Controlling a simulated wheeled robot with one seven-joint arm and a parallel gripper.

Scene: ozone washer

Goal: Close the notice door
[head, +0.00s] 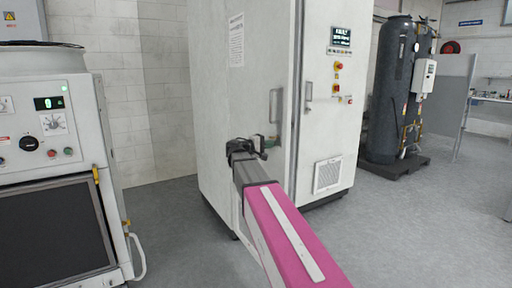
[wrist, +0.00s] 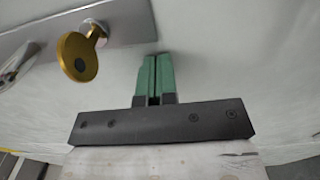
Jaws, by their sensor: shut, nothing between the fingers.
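The notice door (head: 250,80) is the tall off-white cabinet door with a paper notice (head: 236,40) and a grey bar handle (head: 275,105) near its right edge. Its right edge stands out from the neighbouring door, so it looks partly open. My gripper (head: 270,142) is at the door's lower front, below the handle. In the wrist view the green fingertips (wrist: 153,75) are together, empty, and close to the pale door surface; I cannot tell whether they touch it. A brass key-like knob (wrist: 78,57) on a grey plate (wrist: 120,25) is left of the fingers.
The right cabinet door (head: 328,120) has a display, buttons and a vent. A washer machine (head: 50,150) stands at the left, and a dark tank (head: 392,90) at the right. The grey floor is clear in front of the cabinet.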

